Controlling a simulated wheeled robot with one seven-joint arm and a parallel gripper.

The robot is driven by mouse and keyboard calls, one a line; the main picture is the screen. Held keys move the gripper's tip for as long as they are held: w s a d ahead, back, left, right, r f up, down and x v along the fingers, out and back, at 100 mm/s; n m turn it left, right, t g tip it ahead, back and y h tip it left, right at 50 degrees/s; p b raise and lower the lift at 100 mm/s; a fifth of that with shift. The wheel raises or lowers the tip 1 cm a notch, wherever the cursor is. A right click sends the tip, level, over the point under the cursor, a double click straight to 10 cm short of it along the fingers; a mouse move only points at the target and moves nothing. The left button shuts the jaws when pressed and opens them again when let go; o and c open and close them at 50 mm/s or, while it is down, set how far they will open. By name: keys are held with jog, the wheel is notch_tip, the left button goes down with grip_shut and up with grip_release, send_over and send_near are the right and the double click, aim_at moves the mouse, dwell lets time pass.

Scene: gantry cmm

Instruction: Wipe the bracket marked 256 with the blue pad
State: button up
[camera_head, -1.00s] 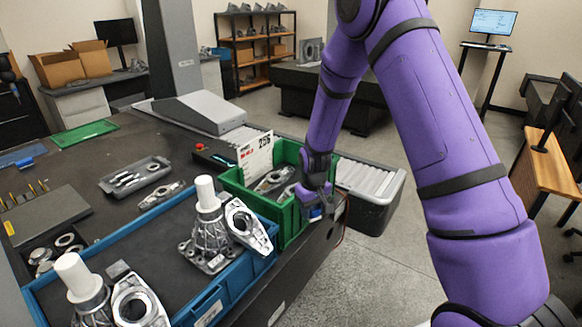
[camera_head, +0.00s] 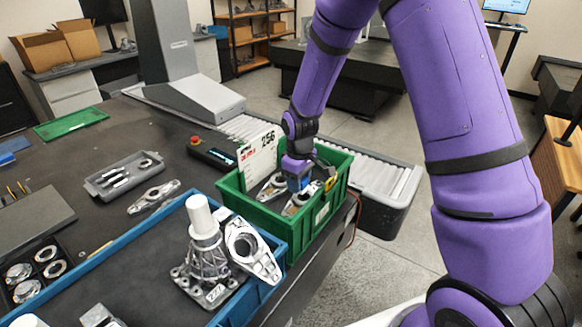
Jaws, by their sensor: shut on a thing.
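A white card reading 256 (camera_head: 258,155) stands at the back of a green bin (camera_head: 240,207). Metal brackets lie in the bin, one at the left (camera_head: 272,189) and one at the right (camera_head: 297,204). I cannot read any marking on the brackets themselves. My gripper (camera_head: 299,184) points down into the bin and is shut on the blue pad (camera_head: 297,183). The pad is just above or touching the right bracket; I cannot tell which. The gripper and pad hide part of that bracket.
A blue tray (camera_head: 135,240) left of the bin holds a casting with a white post (camera_head: 202,215) and a leaning bracket (camera_head: 250,250). A grey tray (camera_head: 125,178) and loose bracket (camera_head: 154,197) lie farther back. A roller conveyor (camera_head: 380,180) runs behind the bin.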

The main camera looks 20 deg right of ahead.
jog(key=shift+w+f, duration=0.1)
jog(key=shift+w, duration=0.45)
notch_tip(320, 180, down, 4)
jog(key=shift+r, duration=0.1)
jog(key=shift+r, duration=0.1)
